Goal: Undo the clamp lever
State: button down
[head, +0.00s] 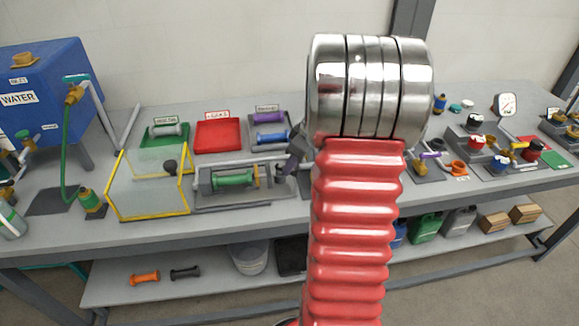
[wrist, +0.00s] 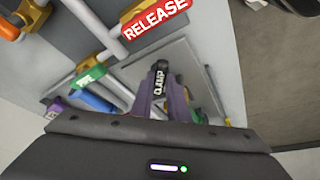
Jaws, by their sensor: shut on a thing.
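The clamp lever (wrist: 159,79) shows in the wrist view as a dark upright piece with white lettering, seemingly "clamp" upside down. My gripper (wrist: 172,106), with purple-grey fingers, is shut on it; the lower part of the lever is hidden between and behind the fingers. In the head view my gripper (head: 287,166) is a dark shape at the right end of the grey fixture (head: 212,200), partly behind my red arm. A green cylinder (head: 233,181) lies in that fixture. The lever cannot be made out in the head view.
A yellow-framed clear guard (head: 147,214) stands left of the fixture. Behind are green (head: 153,141), red (head: 219,135) and grey trays. My arm hides the bench middle.

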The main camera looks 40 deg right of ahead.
jog(key=n, duration=0.1)
jog(key=d+n+y, duration=0.1)
jog(key=n, duration=0.1)
jog(key=shift+w+d+n+g, duration=0.15)
jog(key=shift+w+n+g, duration=0.15)
jog(key=shift+w+d+n+g+y, duration=0.25)
jog(key=shift+n+y, duration=0.1)
jog(key=shift+n, duration=0.65)
jog(key=shift+w+d+n+g+y, duration=0.25)
jog(key=shift+n+y, duration=0.1)
jog(key=shift+n, duration=0.65)
jog(key=c, duration=2)
grip_release()
jog(key=shift+r, duration=0.1)
jog(key=v, duration=1.3)
jog(key=shift+d+r, duration=0.15)
jog(key=shift+r, duration=0.1)
